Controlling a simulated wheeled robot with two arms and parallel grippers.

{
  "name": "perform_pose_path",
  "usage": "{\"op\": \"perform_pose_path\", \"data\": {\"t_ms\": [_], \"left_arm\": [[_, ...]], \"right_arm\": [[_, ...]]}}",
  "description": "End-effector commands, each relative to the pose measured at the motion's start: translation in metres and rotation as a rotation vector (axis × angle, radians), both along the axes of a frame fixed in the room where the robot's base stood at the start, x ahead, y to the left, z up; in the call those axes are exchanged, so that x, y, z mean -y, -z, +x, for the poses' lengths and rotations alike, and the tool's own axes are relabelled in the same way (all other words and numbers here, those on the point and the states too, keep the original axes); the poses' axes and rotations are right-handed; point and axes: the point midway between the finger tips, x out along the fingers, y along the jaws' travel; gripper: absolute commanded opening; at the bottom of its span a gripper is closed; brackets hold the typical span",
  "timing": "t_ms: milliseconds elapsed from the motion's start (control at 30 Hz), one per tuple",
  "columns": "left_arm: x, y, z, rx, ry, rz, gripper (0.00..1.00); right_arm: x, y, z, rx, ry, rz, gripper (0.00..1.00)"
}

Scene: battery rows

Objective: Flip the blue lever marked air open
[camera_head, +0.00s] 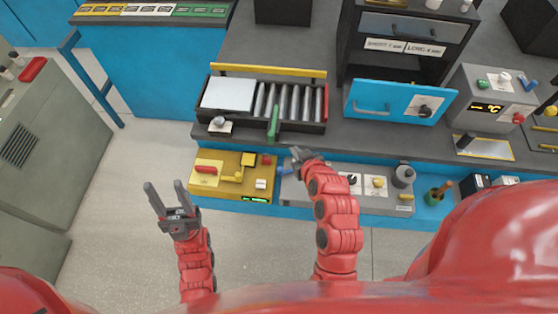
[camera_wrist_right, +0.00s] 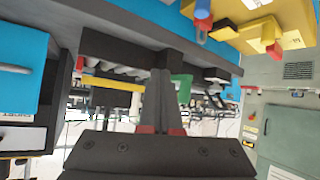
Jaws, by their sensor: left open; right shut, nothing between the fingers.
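A small blue part (camera_head: 285,169) shows at the left end of the grey front panel (camera_head: 335,194), beside my right gripper. It may be the blue lever; its marking is not readable. A blue piece (camera_wrist_right: 203,16) also shows at the top of the right wrist view. My right gripper (camera_head: 297,153) is shut and empty, just above the panel's back left corner; its fingers (camera_wrist_right: 160,95) point ahead in the wrist view. I cannot tell whether it touches the blue part. My left gripper (camera_head: 165,199) is open and empty over the floor, left of the yellow panel.
A yellow panel (camera_head: 222,182) with a red lever (camera_head: 205,169) adjoins the grey panel. A roller tray with a green handle (camera_head: 273,124) stands behind. A blue drawer (camera_head: 388,99) and a temperature unit (camera_head: 490,98) stand at right.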

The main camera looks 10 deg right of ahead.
Motion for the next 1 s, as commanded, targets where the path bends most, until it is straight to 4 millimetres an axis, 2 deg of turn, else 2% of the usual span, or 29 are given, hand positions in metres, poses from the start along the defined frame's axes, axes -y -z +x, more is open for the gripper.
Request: {"op": "perform_pose_path", "data": {"t_ms": [200,367,767,867,1000], "left_arm": [[0.000,-0.008,0.000,0.000,0.000,0.000,0.50],[0.000,-0.009,0.000,0.000,0.000,0.000,0.50],[0.000,-0.005,0.000,0.000,0.000,0.000,0.50],[0.000,0.005,0.000,0.000,0.000,0.000,0.50],[0.000,0.029,0.000,0.000,0.000,0.000,0.50]], "right_arm": [[-0.017,0.012,-0.035,-0.181,-0.105,0.007,0.00],[-0.022,0.015,-0.046,-0.230,-0.137,0.009,0.00],[-0.022,0.018,-0.045,-0.233,-0.139,0.009,0.00],[-0.024,0.025,-0.042,-0.231,-0.138,0.009,0.00],[-0.028,0.039,-0.032,-0.228,-0.139,0.009,0.00]]}}
